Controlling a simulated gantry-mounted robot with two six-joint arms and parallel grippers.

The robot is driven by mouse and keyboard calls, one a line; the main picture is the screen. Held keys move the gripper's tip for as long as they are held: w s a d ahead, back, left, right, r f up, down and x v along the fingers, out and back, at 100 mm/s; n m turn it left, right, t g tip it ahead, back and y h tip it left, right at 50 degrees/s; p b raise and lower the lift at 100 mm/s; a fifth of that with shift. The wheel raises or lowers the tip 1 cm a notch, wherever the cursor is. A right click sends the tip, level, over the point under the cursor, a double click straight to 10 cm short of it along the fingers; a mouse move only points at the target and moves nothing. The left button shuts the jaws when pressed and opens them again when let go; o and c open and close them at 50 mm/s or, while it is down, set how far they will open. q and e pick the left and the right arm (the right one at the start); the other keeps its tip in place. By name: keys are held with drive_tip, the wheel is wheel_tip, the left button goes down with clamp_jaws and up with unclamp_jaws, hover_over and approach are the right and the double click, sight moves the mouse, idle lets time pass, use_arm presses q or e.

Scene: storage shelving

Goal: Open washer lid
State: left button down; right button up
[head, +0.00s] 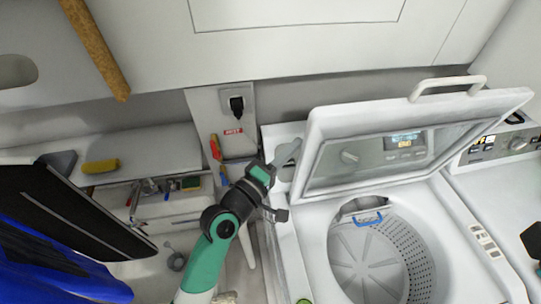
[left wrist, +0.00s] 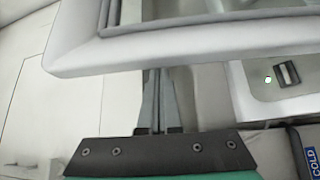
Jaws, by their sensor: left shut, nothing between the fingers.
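The washer lid (head: 318,150) is a white frame with a clear window and stands raised, tilted up over the washer (head: 300,255). The open drum (head: 352,262) shows below it. My left gripper (head: 290,150) is shut and empty at the lid's left edge. In the left wrist view, its closed fingers (left wrist: 154,82) point up to the white lid rim (left wrist: 150,58), and their tips are hidden behind it. I cannot tell if they touch.
A blue handle (head: 367,222) shows inside the drum. A second machine (head: 500,165) stands at the right. A shelf with a yellow sponge (head: 100,166) and tools is at the left. A wooden rod (head: 97,48) hangs at upper left. The wall socket (head: 237,105) is behind my left arm.

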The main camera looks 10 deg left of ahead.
use_arm(q)
drive_tip(key=a+r+v, duration=0.1)
drive_tip(key=v, duration=0.7)
drive_tip(key=shift+a+f, duration=0.4)
drive_tip(key=shift+a, duration=0.1)
